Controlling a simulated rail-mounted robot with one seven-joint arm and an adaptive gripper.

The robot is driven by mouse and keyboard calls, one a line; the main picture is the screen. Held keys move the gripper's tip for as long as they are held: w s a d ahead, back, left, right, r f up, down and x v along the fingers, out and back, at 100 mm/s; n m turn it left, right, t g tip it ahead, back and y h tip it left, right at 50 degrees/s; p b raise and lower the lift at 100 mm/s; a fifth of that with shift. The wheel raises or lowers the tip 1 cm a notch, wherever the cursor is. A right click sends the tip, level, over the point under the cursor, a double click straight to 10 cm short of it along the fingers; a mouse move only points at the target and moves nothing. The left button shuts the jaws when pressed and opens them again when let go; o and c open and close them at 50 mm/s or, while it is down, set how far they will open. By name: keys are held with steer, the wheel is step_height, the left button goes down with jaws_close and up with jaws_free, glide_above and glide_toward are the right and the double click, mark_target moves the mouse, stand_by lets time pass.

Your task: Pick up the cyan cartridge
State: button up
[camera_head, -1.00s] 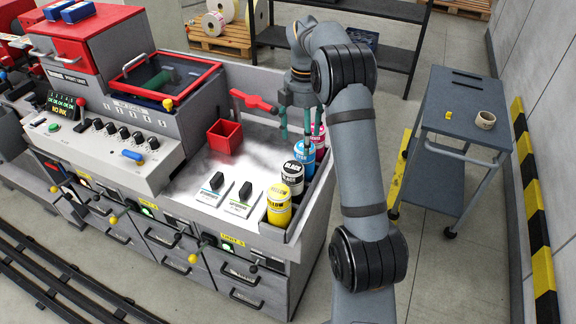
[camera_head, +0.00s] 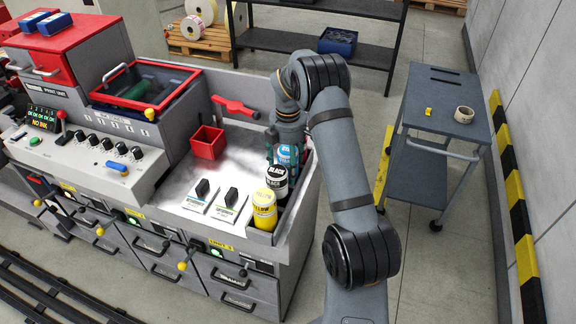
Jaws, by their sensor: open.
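The cyan cartridge (camera_head: 287,155) stands upright in the row along the right side of the machine's metal top. Only its upper part shows, above the black cartridge. My gripper (camera_head: 287,158) points down at the cyan cartridge, with its teal fingers on either side of it, the jaws open. I cannot tell whether the fingers touch it. The black cartridge (camera_head: 276,181) and the yellow cartridge (camera_head: 264,211) stand in front of it. The magenta cartridge is hidden behind my gripper.
A red open box (camera_head: 208,143) and a red lever (camera_head: 235,107) are left of my gripper. Two white cards with black blocks (camera_head: 231,199) lie in front. A raised wall (camera_head: 303,194) edges the right side. A grey cart (camera_head: 445,105) stands farther right.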

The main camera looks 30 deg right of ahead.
steer(key=c, duration=0.3)
steer(key=shift+r, duration=0.1)
steer(key=c, duration=1.4)
